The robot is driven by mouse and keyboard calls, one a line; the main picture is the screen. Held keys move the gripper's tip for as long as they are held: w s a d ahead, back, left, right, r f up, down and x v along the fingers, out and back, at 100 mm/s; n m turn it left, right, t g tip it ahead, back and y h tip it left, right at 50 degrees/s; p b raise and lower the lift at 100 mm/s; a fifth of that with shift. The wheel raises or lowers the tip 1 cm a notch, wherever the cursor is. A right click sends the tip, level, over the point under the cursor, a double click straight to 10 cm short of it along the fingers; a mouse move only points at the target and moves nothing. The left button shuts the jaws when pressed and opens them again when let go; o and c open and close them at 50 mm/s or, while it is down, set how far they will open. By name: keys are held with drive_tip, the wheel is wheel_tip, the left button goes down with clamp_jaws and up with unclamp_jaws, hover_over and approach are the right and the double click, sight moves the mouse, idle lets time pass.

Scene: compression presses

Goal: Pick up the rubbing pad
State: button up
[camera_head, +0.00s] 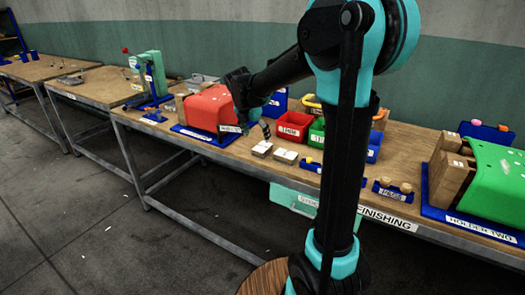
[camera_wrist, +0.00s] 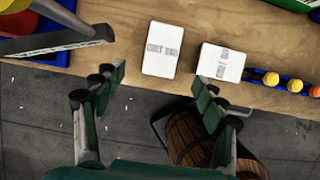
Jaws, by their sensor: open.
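I cannot tell for sure which thing is the rubbing pad. In the head view my gripper (camera_head: 265,130) hangs over the bench behind the blocks.
A red shape (camera_head: 210,107) on a blue holder stands left. Red (camera_head: 292,128) and green (camera_head: 317,133) bins stand behind. A blue rack with yellow and orange knobs (camera_wrist: 294,86) is right of the blocks. A green shape (camera_head: 495,180) stands far right. The bench front edge is close.

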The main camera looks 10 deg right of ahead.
sight(262, 147)
drive_tip(key=shift+d+x, duration=0.15)
drive_tip(key=shift+x, duration=1.75)
drive_tip(key=shift+d+x, duration=0.15)
drive_tip(key=shift+x, duration=1.75)
drive_tip(key=shift+w+r, duration=0.1)
drive_tip(key=shift+w, duration=0.05)
drive_tip(key=shift+c, duration=0.6)
drive_tip(key=c, duration=1.1)
wheel_tip(262, 147, up, 20)
